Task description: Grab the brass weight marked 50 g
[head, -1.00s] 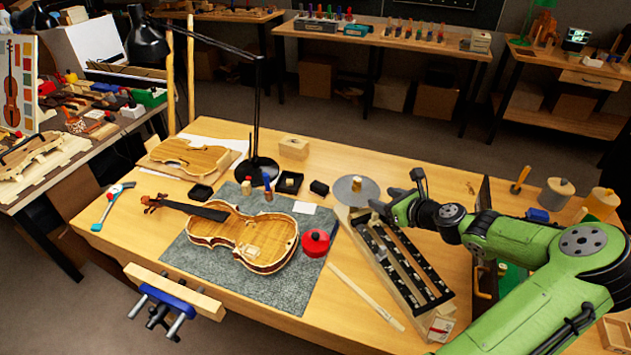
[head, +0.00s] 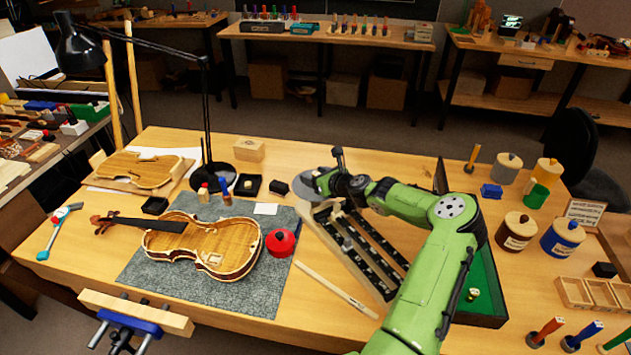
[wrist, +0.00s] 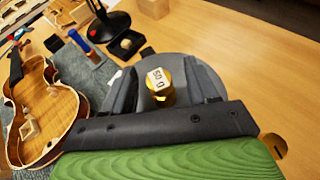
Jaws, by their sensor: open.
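The brass weight (wrist: 159,88) shows in the wrist view, upright, with a white label reading 50 g. It stands on a round grey plate (wrist: 182,68). My gripper (wrist: 161,76) is open, with one dark finger to the left of the weight and one to the right. The weight appears between them, and I cannot tell whether either finger touches it. In the head view, my gripper (head: 325,183) is over the grey plate (head: 303,187) and hides the weight.
A long case (head: 340,255) with dark slots is below my arm. The lamp base (head: 211,177) and small black trays (head: 247,186) stand left of the plate.

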